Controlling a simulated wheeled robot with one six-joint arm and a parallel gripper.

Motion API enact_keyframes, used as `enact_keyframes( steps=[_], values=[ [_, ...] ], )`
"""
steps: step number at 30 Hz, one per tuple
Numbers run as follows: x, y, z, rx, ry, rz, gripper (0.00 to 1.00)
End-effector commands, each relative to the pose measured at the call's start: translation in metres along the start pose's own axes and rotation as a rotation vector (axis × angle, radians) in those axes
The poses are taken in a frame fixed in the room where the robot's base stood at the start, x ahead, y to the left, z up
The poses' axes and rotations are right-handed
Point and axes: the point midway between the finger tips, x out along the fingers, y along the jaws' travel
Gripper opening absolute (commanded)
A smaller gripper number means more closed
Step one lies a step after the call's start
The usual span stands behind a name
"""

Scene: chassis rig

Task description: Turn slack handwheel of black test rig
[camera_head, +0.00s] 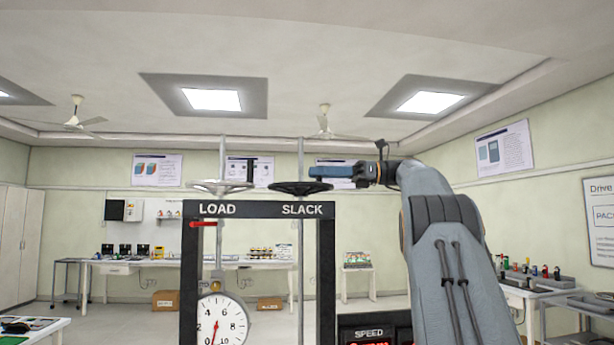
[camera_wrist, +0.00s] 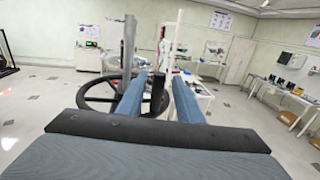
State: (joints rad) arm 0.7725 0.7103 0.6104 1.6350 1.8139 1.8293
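The black test rig (camera_head: 328,265) stands ahead in the head view, with LOAD and SLACK lettering on its top beam. The black slack handwheel (camera_head: 285,187) lies flat above the SLACK lettering, around a grey upright rod (camera_head: 301,157). My gripper (camera_head: 314,172) is at the right side of this wheel, just above its rim. In the wrist view the black wheel (camera_wrist: 87,101) shows with its upright black handle (camera_wrist: 158,92) between the two blue fingers of my gripper (camera_wrist: 159,79). The fingers are apart, with gaps beside the handle.
A silver load handwheel (camera_head: 208,186) sits left of the slack wheel, with a black upright handle (camera_head: 250,168). A round dial (camera_head: 222,322) hangs inside the rig frame. A SPEED display box (camera_head: 368,333) is at the lower right. Benches line the back wall.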

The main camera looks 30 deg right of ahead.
Motion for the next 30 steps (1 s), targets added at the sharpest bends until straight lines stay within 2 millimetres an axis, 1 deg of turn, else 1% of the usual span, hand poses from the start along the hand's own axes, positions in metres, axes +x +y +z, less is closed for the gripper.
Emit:
enact_keyframes(
  steps=[1,3,9,26,30],
  values=[
    [-0.009,-0.001,-0.001,-0.002,0.0,-0.003,0.33],
    [-0.019,0.0,0.0,-0.002,-0.001,-0.001,0.33],
    [-0.034,0.0,0.001,-0.002,0.0,0.0,0.33],
    [-0.035,0.0,0.0,-0.001,-0.001,0.0,0.33],
    [-0.04,-0.003,-0.005,-0.026,-0.006,-0.01,0.33]
  ],
)
